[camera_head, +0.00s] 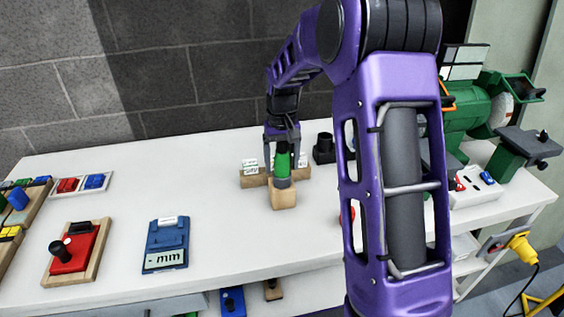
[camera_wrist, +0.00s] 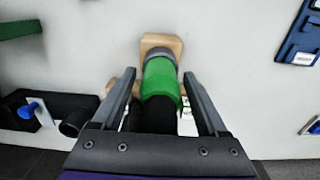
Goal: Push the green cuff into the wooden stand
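The wooden stand (camera_head: 284,199) is a light block on the white table, below my gripper in the head view. It also shows at the top of the wrist view (camera_wrist: 162,40). A grey ring or socket (camera_wrist: 158,54) sits at the stand. The green cuff (camera_head: 283,163) is upright just above this grey part; whether it is seated cannot be told. In the wrist view the green cuff (camera_wrist: 160,80) lies between my fingers, with a dark cylinder behind it. My gripper (camera_head: 284,150) is open around the cuff, with small gaps on both sides.
A wooden bar with white labels (camera_head: 249,177) lies behind the stand. A black part (camera_head: 324,149) stands right of it. The table between gauge and stand is clear.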

